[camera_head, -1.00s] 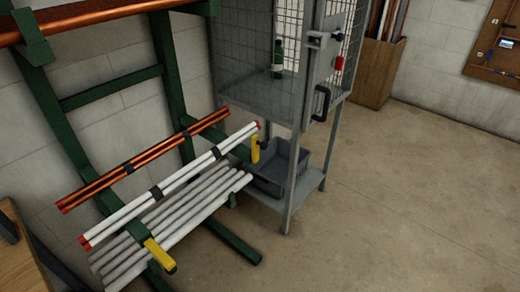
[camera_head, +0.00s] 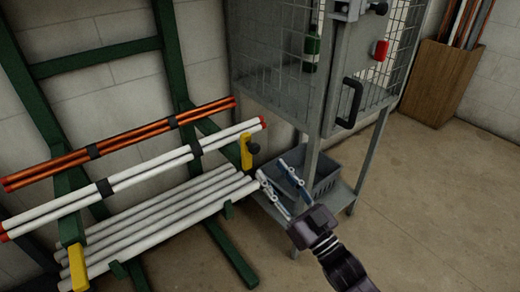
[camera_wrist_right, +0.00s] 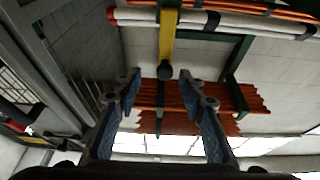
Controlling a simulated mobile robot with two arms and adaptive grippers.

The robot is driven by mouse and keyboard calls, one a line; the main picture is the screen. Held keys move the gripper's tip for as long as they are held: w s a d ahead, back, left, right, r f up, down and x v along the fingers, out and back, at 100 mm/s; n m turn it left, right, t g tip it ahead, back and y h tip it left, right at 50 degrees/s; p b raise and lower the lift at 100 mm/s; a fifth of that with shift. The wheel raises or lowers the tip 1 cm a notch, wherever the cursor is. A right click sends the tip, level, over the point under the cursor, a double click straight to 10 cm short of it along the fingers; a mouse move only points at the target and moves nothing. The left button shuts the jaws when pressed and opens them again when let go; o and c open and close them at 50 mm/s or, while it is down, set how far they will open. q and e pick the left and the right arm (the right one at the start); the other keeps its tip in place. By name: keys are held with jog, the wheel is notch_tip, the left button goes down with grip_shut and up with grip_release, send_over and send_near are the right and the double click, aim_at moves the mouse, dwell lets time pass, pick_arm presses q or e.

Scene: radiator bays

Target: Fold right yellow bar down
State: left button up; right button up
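The right yellow bar (camera_head: 246,152) stands upright at the end of a green rack arm, beside the white pipes (camera_head: 160,170), with a black knob (camera_head: 254,148) on it. My right gripper (camera_head: 272,169) is open and empty, just right of and below this bar in the head view, in front of the grey bin. In the right wrist view, the yellow bar (camera_wrist_right: 168,35) and its knob (camera_wrist_right: 165,72) appear between the open fingers (camera_wrist_right: 160,85), beyond the tips. The left yellow bar (camera_head: 78,268) points downward in the picture from its green arm. My left gripper is out of view.
A mesh cabinet (camera_head: 335,75) with a black handle (camera_head: 349,102) stands right of the bar. A grey bin (camera_head: 326,180) sits on its lower shelf, close behind my gripper. More white pipes (camera_head: 150,225) lie below. The floor (camera_head: 430,220) at right is open.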

aim_at(257, 151)
jog(key=shift+w+a+r, duration=0.1)
jog(key=shift+a+r, duration=0.2)
jog(key=shift+r, duration=0.2)
jog(key=shift+w+a+r, duration=0.1)
jog(key=shift+a+r, duration=0.15)
jog(key=shift+r, duration=0.25)
jog(key=x, duration=0.5)
jog(key=shift+a, duration=0.1)
jog(key=shift+x, duration=0.75)
jog(key=shift+c, duration=0.5)
jog(key=shift+f, duration=0.1)
grip_shut()
